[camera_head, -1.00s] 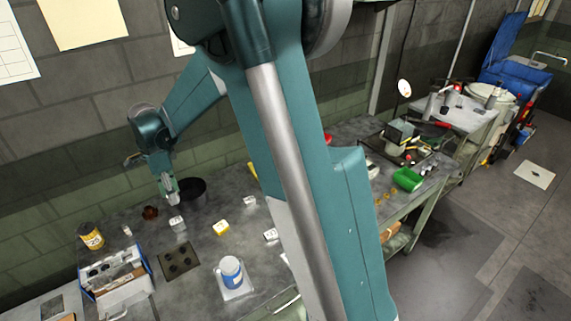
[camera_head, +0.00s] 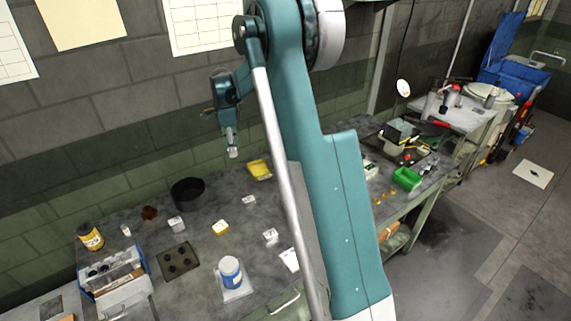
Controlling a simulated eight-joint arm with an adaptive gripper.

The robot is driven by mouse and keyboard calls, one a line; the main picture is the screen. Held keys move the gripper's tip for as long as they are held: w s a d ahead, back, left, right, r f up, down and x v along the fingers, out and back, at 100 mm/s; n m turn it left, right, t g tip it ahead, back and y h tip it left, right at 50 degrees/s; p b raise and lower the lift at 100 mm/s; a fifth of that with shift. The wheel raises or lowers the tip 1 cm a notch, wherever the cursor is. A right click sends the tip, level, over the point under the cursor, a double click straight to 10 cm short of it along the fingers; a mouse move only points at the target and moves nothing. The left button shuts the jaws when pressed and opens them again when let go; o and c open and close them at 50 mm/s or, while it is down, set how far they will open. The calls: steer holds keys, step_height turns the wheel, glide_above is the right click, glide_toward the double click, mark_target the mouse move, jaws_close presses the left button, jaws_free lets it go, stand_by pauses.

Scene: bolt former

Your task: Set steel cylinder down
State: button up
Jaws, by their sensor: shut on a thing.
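My gripper (camera_head: 231,141) hangs over the back part of the workbench (camera_head: 150,240), in front of the brick wall. It is shut on a small pale, shiny piece, the steel cylinder (camera_head: 233,153), which sticks out below the fingertips. The cylinder looks upright and clear of the bench top. A black round pan (camera_head: 187,194) stands on the bench below and left of the gripper. A yellow pad (camera_head: 260,169) lies at the back, below and right of it. The fingers are too small to see in detail.
My arm hides the bench's right part.

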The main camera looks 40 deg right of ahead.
steer(key=d+f+m, duration=0.1)
steer(key=d+m, duration=0.2)
steer(key=d, duration=2.5)
steer(key=shift+a+f, duration=0.2)
steer(key=shift+f, duration=1.15)
steer(key=shift+a+f, duration=0.15)
steer(key=shift+f, duration=1.15)
steer(key=shift+f, duration=0.15)
steer(key=shift+f, duration=3)
steer(key=shift+f, duration=1.85)
steer(key=shift+f+b, duration=0.2)
steer(key=shift+b, duration=0.1)
